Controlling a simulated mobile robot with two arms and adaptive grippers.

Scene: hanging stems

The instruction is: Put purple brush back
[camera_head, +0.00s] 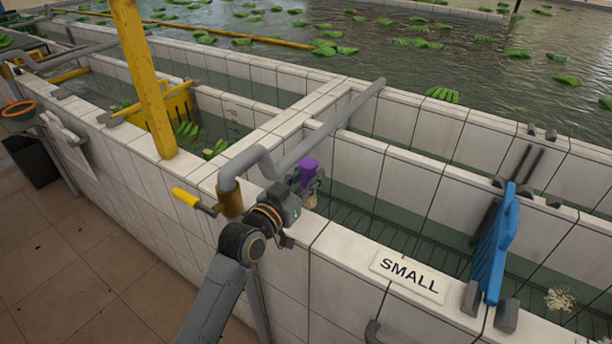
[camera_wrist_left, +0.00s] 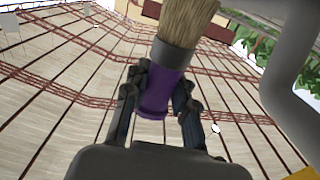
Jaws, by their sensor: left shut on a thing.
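The purple brush (camera_head: 309,170) is in my left gripper (camera_head: 312,186), above the tiled rim of the tank near the bent grey pipe. In the left wrist view the brush's purple handle (camera_wrist_left: 160,92) sits between the two dark fingers of my left gripper (camera_wrist_left: 160,105). Its dark collar and pale bristles point toward the top of that view. In the head view the pale bristles show below the purple part. My right gripper is in neither view.
The grey pipe (camera_head: 330,125) runs along a tiled divider close to my gripper. A yellow post (camera_head: 146,80) stands to the left. A "SMALL" sign (camera_head: 408,276) lies on the front rim, and a blue rack (camera_head: 495,245) stands at right. Green bananas (camera_head: 442,95) float in the water.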

